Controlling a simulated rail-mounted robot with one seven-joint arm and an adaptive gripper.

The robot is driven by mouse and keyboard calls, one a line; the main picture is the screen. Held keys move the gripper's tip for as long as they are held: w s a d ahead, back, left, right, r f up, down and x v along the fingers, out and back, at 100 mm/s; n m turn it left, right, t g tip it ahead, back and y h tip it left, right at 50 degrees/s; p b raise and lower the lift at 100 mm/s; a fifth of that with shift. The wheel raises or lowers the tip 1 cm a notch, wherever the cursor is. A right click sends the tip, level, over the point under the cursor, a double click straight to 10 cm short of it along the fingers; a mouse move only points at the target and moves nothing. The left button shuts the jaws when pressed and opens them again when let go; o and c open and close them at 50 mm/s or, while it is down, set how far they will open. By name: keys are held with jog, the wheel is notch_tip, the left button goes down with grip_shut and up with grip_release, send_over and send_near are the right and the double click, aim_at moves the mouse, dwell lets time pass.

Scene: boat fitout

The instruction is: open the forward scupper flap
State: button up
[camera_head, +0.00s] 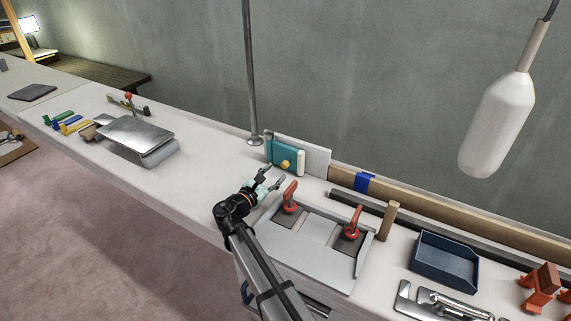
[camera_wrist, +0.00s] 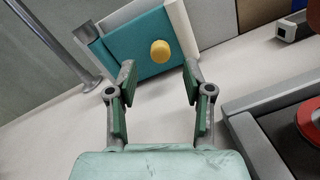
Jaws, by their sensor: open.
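A teal flap (camera_head: 284,151) with a yellow round knob (camera_head: 286,164) stands upright near the back of the white bench, in front of a pale panel (camera_head: 317,160). I cannot tell whether it is the forward scupper flap. In the wrist view the teal flap (camera_wrist: 133,48) and its yellow knob (camera_wrist: 160,51) lie ahead of my gripper, between the fingertips in the picture. My gripper (camera_head: 272,178) is open and empty, just in front of the flap and apart from it. Its two fingers also show in the wrist view (camera_wrist: 158,77).
A grey metal post (camera_head: 250,80) rises just left of the flap. To the right, a grey tray (camera_head: 318,232) holds two red-handled clamps (camera_head: 290,197). A wooden rail with a blue clip (camera_head: 364,182) runs along the back. The bench left of the post is clear up to a metal plate (camera_head: 134,133).

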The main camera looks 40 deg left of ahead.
aim_at(284, 166)
jog(key=w, duration=0.7)
jog(key=shift+w+a, duration=0.1)
jog(key=shift+a, duration=0.1)
grip_shut()
